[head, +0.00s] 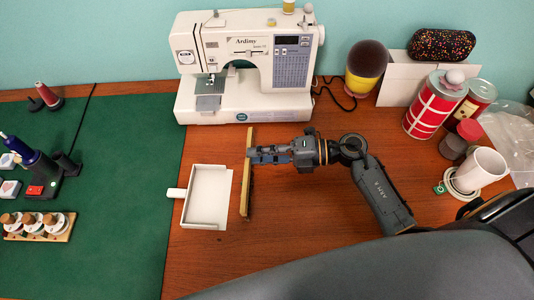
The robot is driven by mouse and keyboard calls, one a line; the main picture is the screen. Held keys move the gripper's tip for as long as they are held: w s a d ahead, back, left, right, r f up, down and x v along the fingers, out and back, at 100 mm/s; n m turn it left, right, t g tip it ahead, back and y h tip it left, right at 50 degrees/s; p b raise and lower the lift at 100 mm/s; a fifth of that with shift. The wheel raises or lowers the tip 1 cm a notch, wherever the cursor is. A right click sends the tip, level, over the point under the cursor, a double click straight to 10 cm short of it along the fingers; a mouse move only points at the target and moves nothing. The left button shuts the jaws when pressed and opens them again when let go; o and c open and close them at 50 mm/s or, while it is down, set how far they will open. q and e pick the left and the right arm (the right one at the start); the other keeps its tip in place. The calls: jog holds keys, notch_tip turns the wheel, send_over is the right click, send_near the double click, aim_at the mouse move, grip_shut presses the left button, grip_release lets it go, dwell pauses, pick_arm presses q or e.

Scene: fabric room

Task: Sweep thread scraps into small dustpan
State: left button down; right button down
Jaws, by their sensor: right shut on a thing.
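A small white dustpan (193,223) lies on the brown wooden table, its short handle pointing left and its open side facing right. A narrow tan bar-shaped tool (245,203), seemingly the sweeper, stands just right of the dustpan's open side, apart from its walls. My right gripper (252,156) reaches in from the right and is shut on the upper part of this tool. The fingertips partly cover it. I cannot make out any thread scraps at this size; some may be hidden by the tool. My left gripper is out of view.
A sewing machine (248,80) stands behind. A green mat (110,220) with thread cones and a wooden spool rack (40,236) fills the left. A white mug (480,170), a red canister (432,108) and a yellow-black item (366,68) stand right. Table below the tool is clear.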

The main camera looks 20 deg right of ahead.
jog(key=shift+r+x, duration=0.15)
jog(key=shift+x, duration=0.75)
jog(key=shift+r+x, duration=0.15)
jog(key=shift+x, duration=0.7)
jog(key=shift+w+a+r, duration=0.1)
jog(key=shift+w+a, duration=0.1)
jog(key=shift+a, duration=0.6)
jog(key=shift+w+a+r, duration=0.1)
jog(key=shift+w+a, duration=0.05)
jog(key=shift+a, duration=0.6)
jog(key=shift+w+a, duration=0.25)
jog(key=shift+a, duration=0.4)
jog(key=shift+p+x, duration=0.3)
jog(key=shift+x, duration=0.7)
jog(key=shift+w+a+r+p, duration=0.1)
jog(key=shift+r+p, duration=2.2)
jog(key=shift+r, duration=0.05)
